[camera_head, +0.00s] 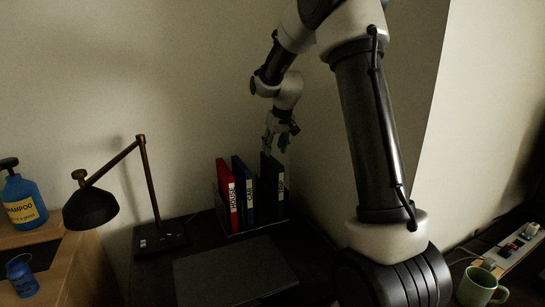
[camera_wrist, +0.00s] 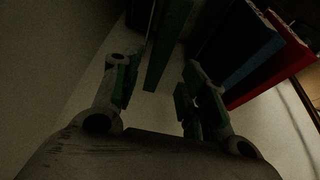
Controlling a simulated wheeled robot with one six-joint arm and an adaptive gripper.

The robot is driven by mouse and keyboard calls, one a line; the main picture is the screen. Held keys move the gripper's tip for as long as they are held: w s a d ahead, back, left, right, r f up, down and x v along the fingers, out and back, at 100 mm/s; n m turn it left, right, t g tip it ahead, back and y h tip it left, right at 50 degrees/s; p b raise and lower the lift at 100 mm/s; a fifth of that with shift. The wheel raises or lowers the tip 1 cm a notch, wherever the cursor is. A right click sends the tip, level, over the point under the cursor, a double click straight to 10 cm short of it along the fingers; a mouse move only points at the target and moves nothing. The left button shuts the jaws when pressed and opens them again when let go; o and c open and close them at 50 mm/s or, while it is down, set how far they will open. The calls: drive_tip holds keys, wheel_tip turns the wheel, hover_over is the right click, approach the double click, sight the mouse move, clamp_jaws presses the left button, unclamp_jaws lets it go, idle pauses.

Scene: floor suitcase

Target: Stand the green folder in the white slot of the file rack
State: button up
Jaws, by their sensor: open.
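The green folder (camera_head: 267,178) stands upright at the right end of the file rack (camera_head: 260,229) in the head view, with a pale label on its spine. In the wrist view the green folder (camera_wrist: 166,45) is a narrow dark green strip. My gripper (camera_head: 278,146) is just above the folder's top. In the wrist view my gripper (camera_wrist: 158,80) has its fingers apart, one on each side of the folder's line, with gaps showing. The slot colours are too dark to tell, so I cannot see which slot holds the folder.
A blue folder (camera_head: 242,190) and a red folder (camera_head: 225,194) stand left of the green one. A lamp (camera_head: 95,207) is further left, and a dark flat panel (camera_head: 235,270) lies in front. A green mug (camera_head: 478,288) and a power strip (camera_head: 515,252) are at right.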

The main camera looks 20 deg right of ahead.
drive_tip(key=s+a+r, duration=0.1)
drive_tip(key=s+r, duration=0.4)
drive_tip(key=s, duration=0.6)
drive_tip(key=s+a+r, duration=0.2)
drive_tip(key=s+r, duration=0.4)
drive_tip(key=s, duration=0.4)
drive_tip(key=s+f, duration=0.3)
drive_tip(key=s, duration=1.6)
drive_tip(key=shift+a, duration=0.2)
